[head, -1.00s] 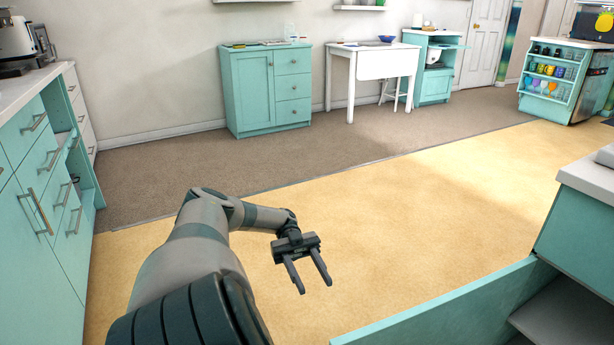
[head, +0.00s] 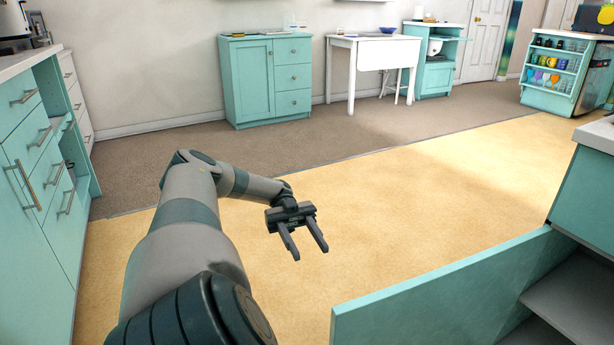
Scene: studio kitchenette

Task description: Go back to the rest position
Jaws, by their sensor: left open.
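My left gripper (head: 305,242) is open and empty, with its two fingers apart and pointing down toward the viewer. It hangs over the yellow floor (head: 400,210), near the middle of the head view. My left arm comes in from the bottom left, bends at a raised elbow and reaches to the right. My right gripper is not in view.
An open teal door (head: 450,285) stands at the lower right, beside a cabinet with shelves. Teal drawers (head: 40,150) line the left side. A teal cabinet (head: 250,80) and a white table (head: 375,52) stand by the far wall. The floor between is clear.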

